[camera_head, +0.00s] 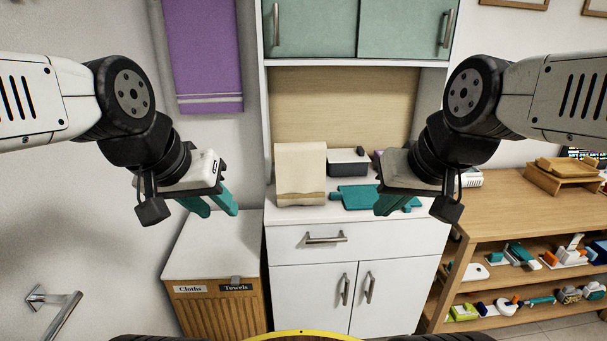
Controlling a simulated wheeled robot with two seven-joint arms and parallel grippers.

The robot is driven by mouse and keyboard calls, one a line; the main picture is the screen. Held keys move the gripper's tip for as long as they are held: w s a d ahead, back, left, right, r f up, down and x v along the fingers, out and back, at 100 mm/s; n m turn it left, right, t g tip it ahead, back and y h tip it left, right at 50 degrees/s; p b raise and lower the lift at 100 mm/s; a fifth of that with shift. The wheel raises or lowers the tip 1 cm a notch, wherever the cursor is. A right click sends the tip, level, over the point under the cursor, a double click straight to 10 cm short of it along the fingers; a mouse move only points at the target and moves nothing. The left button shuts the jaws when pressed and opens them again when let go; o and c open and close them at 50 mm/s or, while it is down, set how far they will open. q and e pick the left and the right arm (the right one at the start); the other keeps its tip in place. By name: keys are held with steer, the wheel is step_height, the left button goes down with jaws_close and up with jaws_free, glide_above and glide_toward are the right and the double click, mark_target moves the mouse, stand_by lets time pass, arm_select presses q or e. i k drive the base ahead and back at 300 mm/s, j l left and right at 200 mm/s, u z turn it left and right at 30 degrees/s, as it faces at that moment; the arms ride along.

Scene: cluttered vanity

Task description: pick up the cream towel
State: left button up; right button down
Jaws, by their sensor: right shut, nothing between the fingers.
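The cream towel (300,172) hangs or stands folded at the left end of the white vanity counter, with a tan band near its lower edge. My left gripper (220,212) is left of the towel, apart from it, with its two teal fingers spread and nothing between them. My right gripper (384,211) is right of the towel, in front of the counter's right part, shut and empty. It hides part of the teal board (355,195) lying on the counter.
A grey box with a white lid (348,165) stands behind the board. A purple towel (205,50) hangs on the wall at left. A hamper labelled Cloths and Towels (213,250) stands left of the white cabinet. A wooden shelf unit (530,200) with several items is at right.

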mark_target(301, 168)
steer(key=u, duration=2.75)
steer(key=l+z, duration=0.15)
steer(key=z, duration=2.6)
steer(key=i, duration=0.7)
steer(key=j+u, duration=0.05)
